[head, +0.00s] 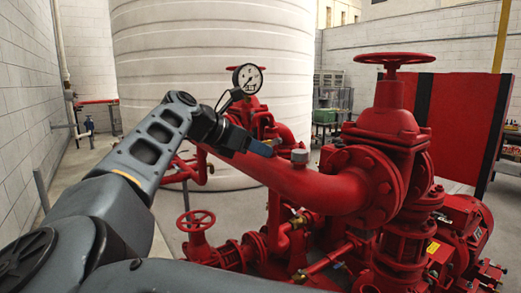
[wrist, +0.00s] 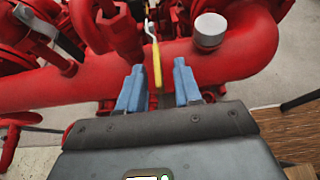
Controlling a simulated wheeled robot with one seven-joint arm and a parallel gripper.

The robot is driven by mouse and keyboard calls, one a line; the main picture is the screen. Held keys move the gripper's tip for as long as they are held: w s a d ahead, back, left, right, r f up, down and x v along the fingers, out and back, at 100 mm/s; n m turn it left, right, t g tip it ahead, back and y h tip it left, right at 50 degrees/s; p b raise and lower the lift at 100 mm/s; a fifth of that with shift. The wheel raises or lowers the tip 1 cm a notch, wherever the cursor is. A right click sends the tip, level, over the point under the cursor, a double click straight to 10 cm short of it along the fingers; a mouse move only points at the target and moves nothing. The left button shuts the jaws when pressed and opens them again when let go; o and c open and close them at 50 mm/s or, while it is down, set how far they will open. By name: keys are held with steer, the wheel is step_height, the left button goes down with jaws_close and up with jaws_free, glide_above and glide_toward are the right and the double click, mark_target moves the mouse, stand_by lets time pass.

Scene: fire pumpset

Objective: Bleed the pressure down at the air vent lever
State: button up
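The air vent lever (wrist: 157,66), a thin handle with a yellow grip and a pale metal upper part, stands upright in the wrist view in front of the big red pipe. My gripper (wrist: 158,86) is open, its two blue fingers apart on either side of the yellow grip. Gaps show between the grip and both fingers. In the head view my gripper (head: 262,148) is over the red pipe, and its fingers largely hide the lever. A round pressure gauge (head: 248,78) with a white face stands above and behind my gripper; its reading is too small to tell.
A grey cap (wrist: 209,30) sits on the red pipe (head: 320,187) right of my fingers. A large red valve with a handwheel (head: 395,60) rises at the right. A smaller handwheel (head: 196,220) is below my arm. A white tank (head: 210,50) stands behind.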

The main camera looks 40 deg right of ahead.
steer(key=v, duration=0.7)
steer(key=shift+b, duration=0.4)
